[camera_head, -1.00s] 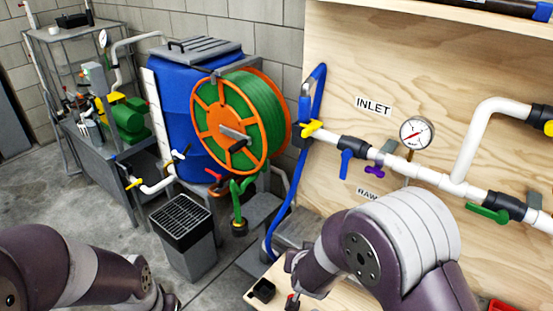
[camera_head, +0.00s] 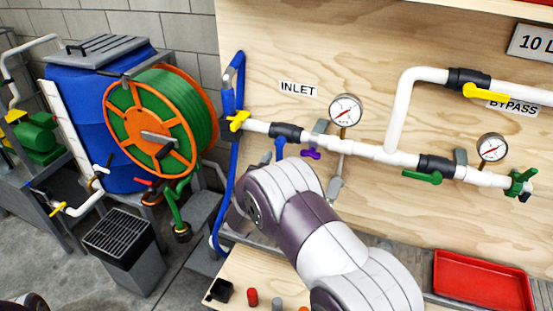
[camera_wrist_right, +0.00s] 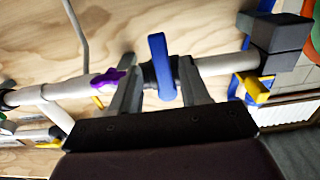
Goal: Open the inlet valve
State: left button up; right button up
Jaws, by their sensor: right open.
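The inlet valve (camera_head: 287,130) is a black body on the white pipe near the INLET label (camera_head: 298,90). Its blue handle (camera_head: 280,147) hangs down, across the pipe, partly hidden by my right arm. In the right wrist view, the blue handle (camera_wrist_right: 161,68) lies between the two fingers of my right gripper (camera_wrist_right: 157,76), which is open. The fingers reach up to the pipe on either side of the valve; I cannot tell whether they touch it. In the head view my right arm hides this gripper. My left gripper is out of view.
A purple handle (camera_head: 311,154) and a pressure gauge (camera_head: 345,110) sit just right of the valve. A yellow handle (camera_head: 239,121) and blue hose (camera_head: 232,160) are to its left. A plywood board (camera_head: 370,45) stands behind. A red tray (camera_head: 484,282) lies lower right.

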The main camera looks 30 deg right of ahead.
jog(key=shift+w+d, duration=0.1)
jog(key=shift+w, duration=0.25)
grip_shut()
jog(key=shift+s+d, duration=0.1)
jog(key=shift+s+d+r+n+p, duration=0.45)
jog(key=shift+r+n+p, duration=0.2)
jog(key=shift+n+p, duration=1.95)
jog(key=shift+s+d+r+n+p, duration=0.5)
jog(key=shift+n+p, duration=1.15)
jog(key=shift+n, duration=1.75)
jog(key=shift+s+d+r+n+p, duration=0.3)
jog(key=shift+s+r+n+p, duration=0.4)
jog(key=shift+n+p, duration=1.9)
jog(key=shift+w+r+n+b, duration=0.15)
jog(key=shift+n+b, duration=0.25)
jog(key=shift+n, duration=0.2)
